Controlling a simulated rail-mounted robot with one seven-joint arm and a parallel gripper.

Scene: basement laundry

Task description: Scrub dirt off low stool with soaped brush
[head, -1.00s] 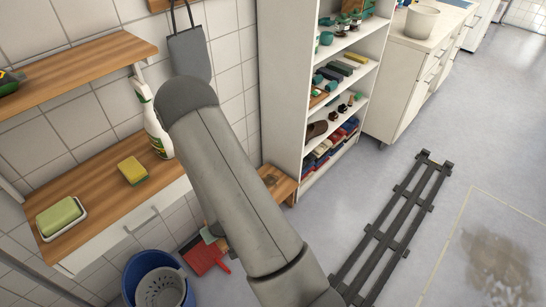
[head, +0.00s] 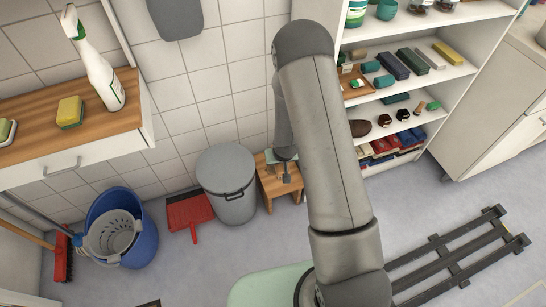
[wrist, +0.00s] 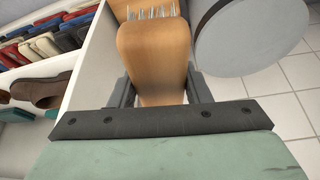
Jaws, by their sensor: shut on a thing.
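The low stool (head: 268,188) is a small wooden stool on the floor between the grey bin and the shelf unit, partly hidden by my arm in the head view. My gripper (wrist: 160,90) is shut on the wooden brush (wrist: 155,55), one finger on each side of it. The brush's pale bristles show at its far end in the wrist view. In the head view the end of my arm is at the stool, with the brush not clearly visible. I cannot tell whether the bristles touch the stool, nor see dirt on its top.
A grey lidded bin (head: 228,185) stands close left of the stool; its round lid (wrist: 250,30) shows at right in the wrist view. The shelf unit (head: 440,110) is close on the right. A red dustpan (head: 188,212) and blue bucket (head: 140,245) stand further left.

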